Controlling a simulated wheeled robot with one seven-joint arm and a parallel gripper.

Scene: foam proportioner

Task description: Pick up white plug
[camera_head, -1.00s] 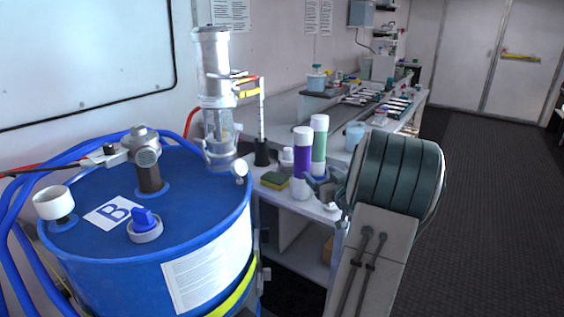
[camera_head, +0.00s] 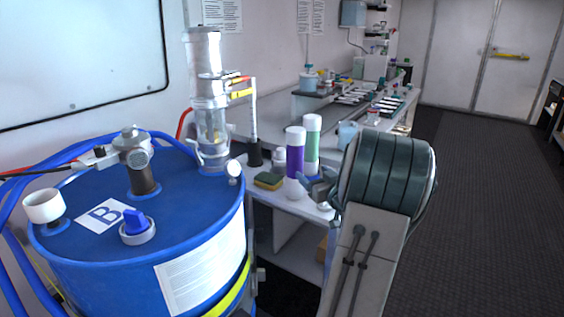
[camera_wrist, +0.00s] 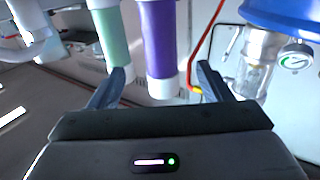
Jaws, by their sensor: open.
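A white cup-shaped piece (camera_head: 44,206), which looks to be the white plug, stands on a small blue fitting at the left of the blue drum's top (camera_head: 185,205). It is not visible in the wrist view. My gripper (camera_head: 318,187) is well to its right, beside the bottles at the bench. In the wrist view my gripper (camera_wrist: 161,68) has its fingers spread apart with nothing held. A purple bottle (camera_wrist: 159,40) and a green bottle (camera_wrist: 111,35) show beyond the fingers, and I cannot tell how near they are.
A grey metal valve (camera_head: 134,155) and a blue-handled cap (camera_head: 137,226) rise from the drum top near the white piece. A tall clear cylinder (camera_head: 207,110) stands behind the drum. Blue hoses loop at the left. Open floor (camera_head: 480,190) lies to the right.

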